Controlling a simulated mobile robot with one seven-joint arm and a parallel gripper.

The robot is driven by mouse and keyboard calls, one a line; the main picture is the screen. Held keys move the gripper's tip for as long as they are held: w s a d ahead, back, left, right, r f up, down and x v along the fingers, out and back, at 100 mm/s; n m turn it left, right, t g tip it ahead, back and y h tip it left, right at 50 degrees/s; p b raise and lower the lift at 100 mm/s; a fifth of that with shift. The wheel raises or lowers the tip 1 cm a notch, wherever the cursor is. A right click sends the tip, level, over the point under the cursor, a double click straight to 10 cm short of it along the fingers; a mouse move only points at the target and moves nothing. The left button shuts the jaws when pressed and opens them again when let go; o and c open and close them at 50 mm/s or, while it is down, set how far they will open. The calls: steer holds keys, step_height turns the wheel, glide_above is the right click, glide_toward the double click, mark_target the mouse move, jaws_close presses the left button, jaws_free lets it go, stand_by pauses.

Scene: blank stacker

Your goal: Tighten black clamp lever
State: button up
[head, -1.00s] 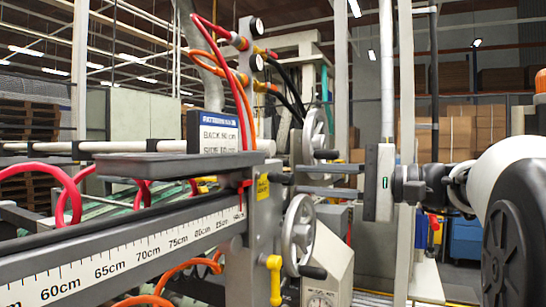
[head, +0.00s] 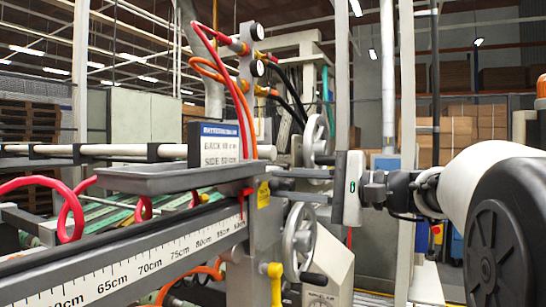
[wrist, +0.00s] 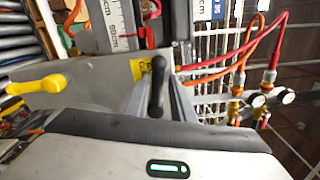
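The black clamp lever (wrist: 157,87) shows in the middle of the wrist view, in front of the machine's grey side plate by a yellow warning label. In the head view it lies at the end of the ruler beam, largely lost behind my fingers. My gripper (head: 290,185) comes in from the right with its two grey fingers apart, one above the other, their tips close to the plate. I cannot tell whether they touch the lever. The gripper's pale body with a green light fills the bottom of the wrist view.
A handwheel (head: 299,241) and a yellow lever (head: 275,283) sit just below my fingers. Another handwheel (head: 317,139) stands above. A grey tray (head: 175,178) lies over the ruler beam (head: 150,262). Red hoses (head: 68,215) loop at the left.

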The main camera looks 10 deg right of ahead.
steer(key=shift+w+d+r+m+p, duration=0.15)
steer(key=shift+r+m+p, duration=0.9)
steer(key=shift+p, duration=1.3)
steer(key=shift+w+f+m+p, duration=0.1)
steer(key=shift+m+p, duration=0.65)
steer(key=shift+p, duration=0.1)
steer(key=m+p, duration=0.2)
steer(key=p, duration=0.2)
steer(key=w+d+r+m+p, duration=0.1)
steer(key=m+p, duration=0.1)
steer(key=p, duration=0.2)
steer(key=r+m+p, duration=0.1)
steer(key=m+p, duration=0.1)
steer(key=p, duration=0.2)
steer(key=shift+w+d, duration=0.2)
steer(key=shift+w, duration=0.2)
steer(key=s+d+m, duration=0.3)
steer(key=d+m, duration=0.3)
steer(key=d, duration=0.2)
steer(key=shift+s+d, duration=0.2)
steer(key=shift+d, duration=0.15)
